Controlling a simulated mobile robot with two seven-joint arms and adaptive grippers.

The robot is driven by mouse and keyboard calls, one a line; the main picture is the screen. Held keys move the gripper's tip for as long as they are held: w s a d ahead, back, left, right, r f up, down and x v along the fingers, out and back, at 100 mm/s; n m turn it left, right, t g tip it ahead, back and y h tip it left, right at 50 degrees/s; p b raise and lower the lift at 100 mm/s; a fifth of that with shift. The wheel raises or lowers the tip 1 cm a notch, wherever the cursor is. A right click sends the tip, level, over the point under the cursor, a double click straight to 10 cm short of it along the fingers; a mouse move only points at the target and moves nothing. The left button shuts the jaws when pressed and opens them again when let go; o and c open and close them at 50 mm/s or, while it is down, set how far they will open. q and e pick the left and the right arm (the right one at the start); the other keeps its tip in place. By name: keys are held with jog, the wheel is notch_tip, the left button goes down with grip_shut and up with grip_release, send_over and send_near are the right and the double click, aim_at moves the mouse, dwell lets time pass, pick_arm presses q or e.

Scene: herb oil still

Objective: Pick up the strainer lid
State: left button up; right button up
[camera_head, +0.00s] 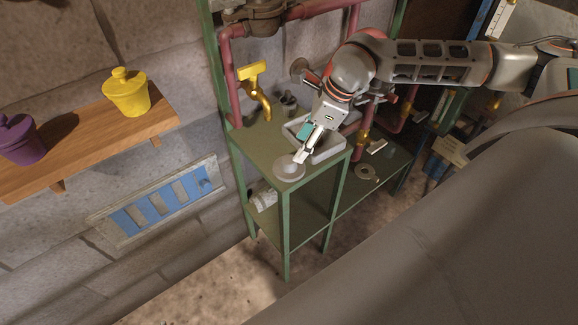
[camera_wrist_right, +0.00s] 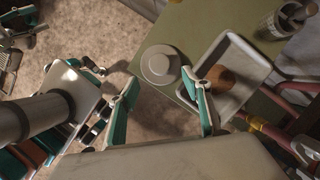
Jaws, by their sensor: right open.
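The strainer lid appears to be the round grey disc (camera_head: 288,172) with a raised middle, lying flat near the front corner of the green stand's top. It also shows in the right wrist view (camera_wrist_right: 160,64). My right gripper (camera_head: 301,156) is just above it in the head view. In the right wrist view the two teal-backed fingers (camera_wrist_right: 159,84) are spread apart, with the lid seen ahead between their tips and nothing held. I cannot tell the exact height between the fingers and the lid.
A pale tray (camera_wrist_right: 243,101) with a brown round thing inside lies right beside the lid. A grey cup (camera_wrist_right: 281,24) stands farther back. A yellow tap (camera_head: 255,90) and red pipes (camera_head: 228,75) rise behind the stand. A wooden shelf (camera_head: 84,140) with yellow and purple pots is at left.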

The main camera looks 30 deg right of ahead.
aim_at(290, 159)
jog(key=x, duration=0.6)
jog(key=shift+w+a+f+p, duration=0.25)
jog(key=shift+w+p, duration=0.05)
jog(key=shift+w, duration=0.05)
grip_shut()
